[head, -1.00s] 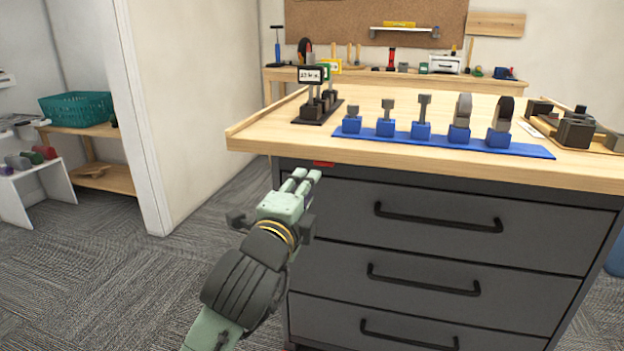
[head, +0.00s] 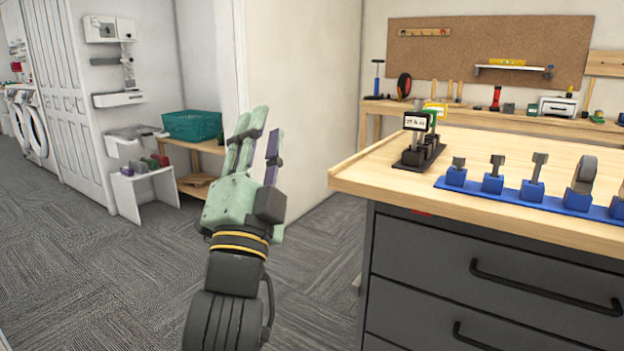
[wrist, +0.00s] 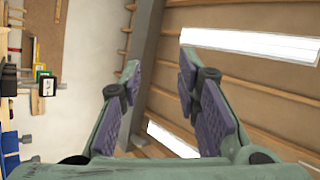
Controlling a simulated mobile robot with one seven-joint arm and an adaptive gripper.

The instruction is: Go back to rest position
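My gripper (head: 258,150) is raised in the head view, left of the wooden-topped workbench and clear of it. Its fingers point up. In the wrist view my gripper (wrist: 160,92) shows its two purple-padded fingers spread apart, with nothing between them. Beyond the fingers the wrist view shows the wooden ceiling beams and bright light panels (wrist: 250,43).
The workbench (head: 470,165) with dark drawers stands at the right, carrying a blue rack (head: 520,199) of parts and a black stand (head: 418,158). A teal basket (head: 192,125) sits on a wooden shelf behind my gripper. Carpet floor (head: 120,270) at the left is clear.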

